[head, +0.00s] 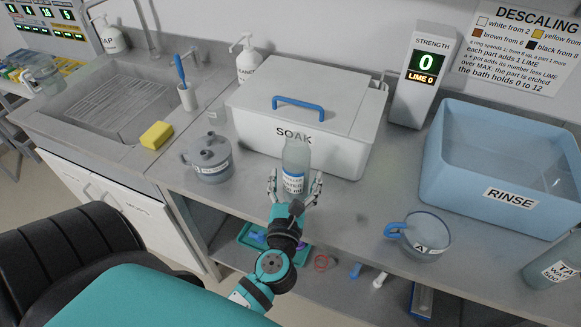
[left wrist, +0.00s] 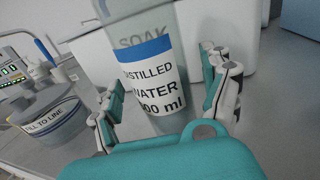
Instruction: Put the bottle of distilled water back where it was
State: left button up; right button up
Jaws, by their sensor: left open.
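The bottle of distilled water (head: 295,165) is a clear bottle with a blue and white label. It stands upright on the grey counter in front of the SOAK box. My left gripper (head: 294,192) is open, with one finger on each side of the bottle's lower part. In the left wrist view the bottle (left wrist: 150,75) rises between the spread fingers (left wrist: 165,102), and its label reads "distilled water". Gaps show between the fingers and the bottle. The bottle's top is cut off in the left wrist view. My right gripper is not in view.
The white SOAK box (head: 345,150) with a blue-handled lid stands behind the bottle. A grey lidded pot (head: 209,160) is to the left, a blue-handled cup (head: 428,238) to the right.

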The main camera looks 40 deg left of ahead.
pick_arm(q)
jog(key=b+v, duration=0.3)
jog(key=v, duration=0.7)
jog(key=shift+s+d, duration=0.2)
jog(key=shift+s, duration=0.1)
